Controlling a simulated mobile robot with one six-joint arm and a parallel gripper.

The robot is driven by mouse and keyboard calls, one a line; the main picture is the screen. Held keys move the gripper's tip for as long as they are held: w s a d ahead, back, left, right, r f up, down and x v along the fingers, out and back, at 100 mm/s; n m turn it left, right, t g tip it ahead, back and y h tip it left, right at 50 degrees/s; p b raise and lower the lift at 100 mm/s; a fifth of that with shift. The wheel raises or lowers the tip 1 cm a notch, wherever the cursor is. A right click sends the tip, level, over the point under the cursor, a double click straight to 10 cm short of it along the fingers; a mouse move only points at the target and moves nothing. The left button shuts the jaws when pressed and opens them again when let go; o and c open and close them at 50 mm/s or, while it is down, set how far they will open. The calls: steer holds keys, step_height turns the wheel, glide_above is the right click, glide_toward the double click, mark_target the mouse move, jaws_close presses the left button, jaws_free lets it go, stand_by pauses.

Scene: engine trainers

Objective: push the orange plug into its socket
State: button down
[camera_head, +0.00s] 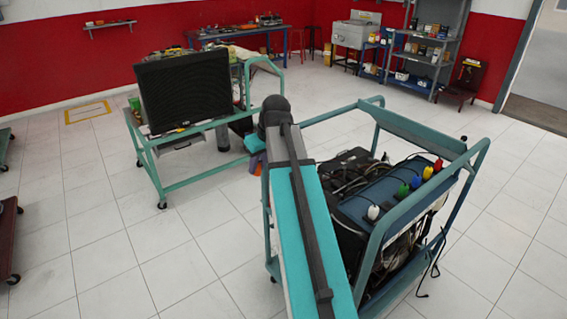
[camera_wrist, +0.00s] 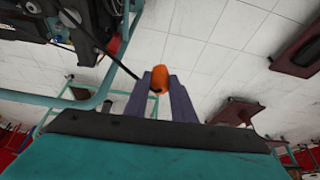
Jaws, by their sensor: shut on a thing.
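My gripper (camera_wrist: 160,95) is shut on the orange plug (camera_wrist: 158,70), which sits between its two purple fingers in the wrist view. A dark cable (camera_wrist: 124,67) runs from the plug towards the upper left. In the head view my gripper (camera_head: 256,160) is small, left of the engine trainer cart and mostly behind my arm. The trainer's blue panel (camera_head: 385,188) carries a row of white, green, blue, yellow and red plugs or caps. I cannot make out the orange plug's socket. The plug is well apart from the panel.
The green frame (camera_head: 478,180) of the engine trainer surrounds the engine and panel. A second cart with a dark monitor (camera_head: 185,88) stands behind to the left. Shelves (camera_head: 428,50) and a workbench (camera_head: 240,33) stand at the back. Tiled floor (camera_head: 110,240) is clear at front left.

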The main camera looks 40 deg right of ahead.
steer(key=w+a, duration=0.2)
steer(key=a, duration=1.1)
steer(key=w+a+b, duration=0.1)
steer(key=w+a, duration=0.1)
steer(key=a, duration=1.2)
steer(key=shift+w+r+m, duration=0.15)
steer(key=shift+r+m, duration=0.15)
steer(key=shift+r, duration=0.05)
steer(key=shift+a, duration=0.2)
